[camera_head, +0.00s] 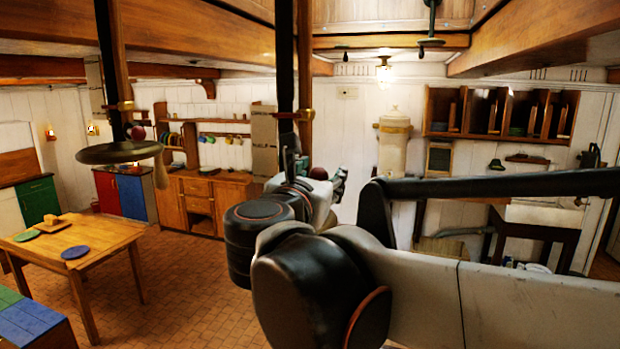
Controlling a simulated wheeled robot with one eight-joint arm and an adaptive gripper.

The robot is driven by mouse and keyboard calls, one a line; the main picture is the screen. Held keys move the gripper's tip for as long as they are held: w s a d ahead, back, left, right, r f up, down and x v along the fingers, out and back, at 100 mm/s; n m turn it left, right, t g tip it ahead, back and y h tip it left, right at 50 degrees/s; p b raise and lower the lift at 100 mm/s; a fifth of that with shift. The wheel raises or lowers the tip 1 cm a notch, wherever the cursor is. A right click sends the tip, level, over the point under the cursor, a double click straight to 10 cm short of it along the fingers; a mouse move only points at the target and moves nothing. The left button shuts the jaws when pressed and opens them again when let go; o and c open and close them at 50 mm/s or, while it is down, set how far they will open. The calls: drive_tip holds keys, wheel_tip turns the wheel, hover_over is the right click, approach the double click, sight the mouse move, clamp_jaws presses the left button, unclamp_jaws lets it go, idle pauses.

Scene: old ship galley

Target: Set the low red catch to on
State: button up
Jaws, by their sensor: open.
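My gripper (341,181) is at the end of my arm, near the middle of the picture, partly hidden by my own wrist. Its jaws are small and seen from behind; they are open. A similar dark red knob (138,132) shows at the left post. I cannot tell which of these is the low red catch, and no on or off marking is readable.
A flat pan (118,152) hangs at the left post. A wooden table (105,236) with plates stands at left, before red, blue and wooden cabinets (202,203). A wall rack (500,112) and dark bench (540,229) are at right. Tiled floor (185,290) is clear in the middle.

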drive_tip(key=shift+c, duration=0.3)
clamp_jaws()
drive_tip(key=s+d+f+m+b, duration=0.1)
drive_tip(key=d+f+m+b, duration=0.3)
drive_tip(key=m, duration=1)
drive_tip(key=shift+s+f+b, duration=0.25)
drive_tip(key=shift+f+b, duration=0.6)
drive_tip(key=shift+f, duration=0.2)
drive_tip(key=shift+o, duration=0.3)
unclamp_jaws()
